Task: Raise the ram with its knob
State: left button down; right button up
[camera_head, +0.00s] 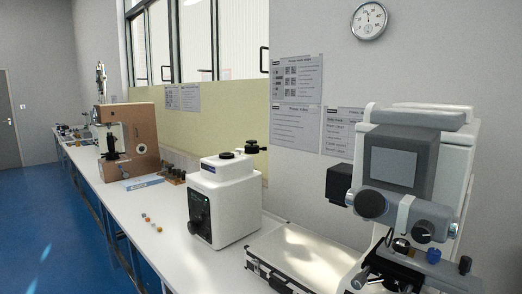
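I cannot tell for certain which part is the ram or its knob. A large grey-and-white tester (402,163) stands close at the right, with a grey screen. It has a round black knob (371,203) on its left side and a smaller knob (424,232) lower down. A white box-shaped tester (223,202) stands mid-bench, with black knobs on top and a dark front panel. A brown tester (131,141) with a dark column stands further left. Neither of my grippers is in view.
A silver-edged case (296,262) lies between the white and grey testers. Several small blocks (152,222) lie on the white bench (165,245). A tall slim stand (101,82) is at the far end. Blue floor (47,225) is open at the left.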

aim_at(191, 227)
jog(key=u, duration=1.65)
jog(key=i, duration=4.75)
jog(key=i+j+z, duration=0.15)
jog(key=z, duration=0.3)
jog(key=j, duration=0.1)
